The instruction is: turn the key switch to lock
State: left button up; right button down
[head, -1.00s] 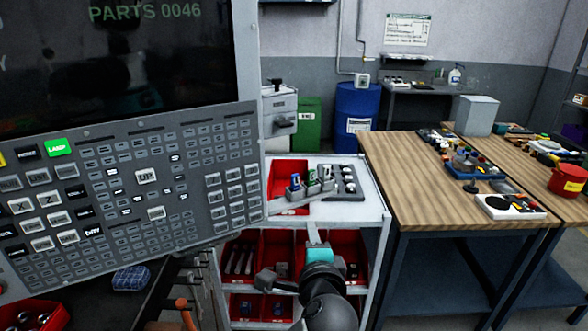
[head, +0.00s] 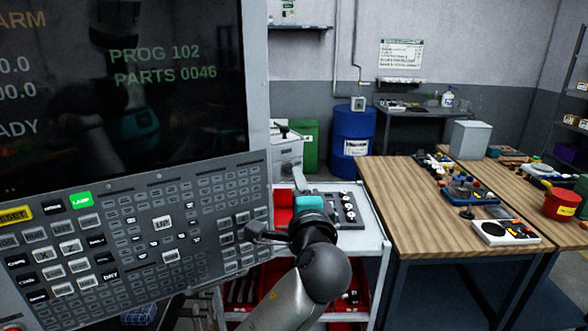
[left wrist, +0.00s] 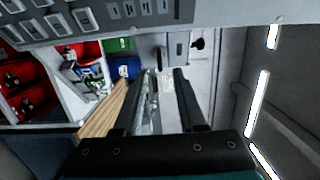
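I cannot make out a key switch in either view. The machine's control panel (head: 150,240) fills the left of the head view, with rows of buttons and a lit green LAMP key (head: 80,200). Its edge also shows at the top of the left wrist view (left wrist: 95,18). My left gripper (left wrist: 163,72) is open and empty, its two dark fingers apart. In the head view its teal body (head: 309,205) is right of the panel, in front of the cart, and its fingertips are hard to make out. My right gripper is not in view.
A dark screen (head: 120,90) sits above the panel. Behind my arm stands a white cart (head: 368,232) with red bins. A wooden workbench (head: 400,190) with assorted devices stands at the right. A blue drum (head: 353,140) and green bin (head: 311,146) stand farther back.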

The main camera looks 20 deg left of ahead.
aim_at(290, 168)
pick_arm(q)
jog(key=shift+p+x, duration=0.45)
jog(key=shift+x, duration=2.35)
jog(key=shift+c, duration=0.3)
grip_shut()
